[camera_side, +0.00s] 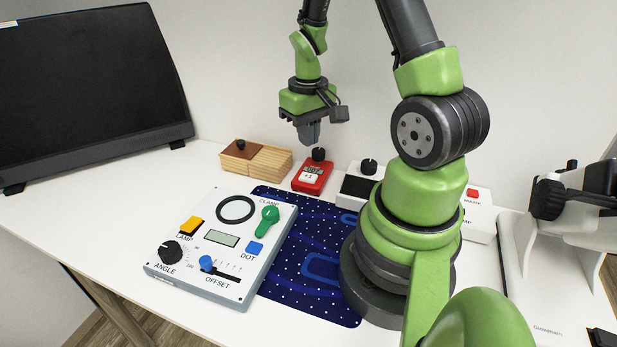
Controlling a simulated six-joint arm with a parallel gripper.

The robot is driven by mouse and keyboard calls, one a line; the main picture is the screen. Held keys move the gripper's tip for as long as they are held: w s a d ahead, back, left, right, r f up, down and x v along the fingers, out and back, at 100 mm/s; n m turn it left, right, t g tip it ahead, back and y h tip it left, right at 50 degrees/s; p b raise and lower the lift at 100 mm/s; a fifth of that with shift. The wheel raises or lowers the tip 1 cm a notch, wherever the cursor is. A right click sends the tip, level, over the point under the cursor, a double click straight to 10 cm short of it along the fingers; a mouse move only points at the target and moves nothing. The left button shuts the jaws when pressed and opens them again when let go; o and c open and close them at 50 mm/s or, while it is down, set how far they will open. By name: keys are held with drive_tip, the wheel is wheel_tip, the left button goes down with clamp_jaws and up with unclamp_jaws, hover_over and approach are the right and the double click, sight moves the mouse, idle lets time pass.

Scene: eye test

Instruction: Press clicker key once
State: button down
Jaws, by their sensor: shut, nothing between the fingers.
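The clicker (301,187) is a small red box on the table behind the blue mat, with a small display and a white key marked "+1" (308,177). A black knob (318,154) stands at its far end. My gripper (310,142) is shut and empty, pointing down. In the picture its tips are just above the black knob and above and behind the "+1" key. They look apart from the clicker, but the exact gap in depth cannot be told.
A wooden box (270,163) stands left of the clicker, and a white-and-black box (351,201) with a knob stands right. A grey control panel (165,278) lies in front, partly beside the starry blue mat (300,290). A monitor (90,90) is at left. A white box with a red button (473,193) is at right.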

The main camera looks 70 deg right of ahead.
drive_tip(key=shift+r, duration=1.05)
idle(3.3)
drive_tip(key=a+r+t, duration=0.4)
drive_tip(key=a+r, duration=0.6)
drive_tip(key=r, duration=0.1)
drive_tip(key=s+a+r+n+t+y, duration=0.2)
drive_tip(key=s+a+r, duration=0.4)
drive_tip(key=a, duration=0.3)
drive_tip(key=shift+s+r+t, duration=0.3)
drive_tip(key=shift+r+t, duration=0.05)
drive_tip(key=shift+t, duration=0.25)
drive_tip(key=shift+d, duration=0.1)
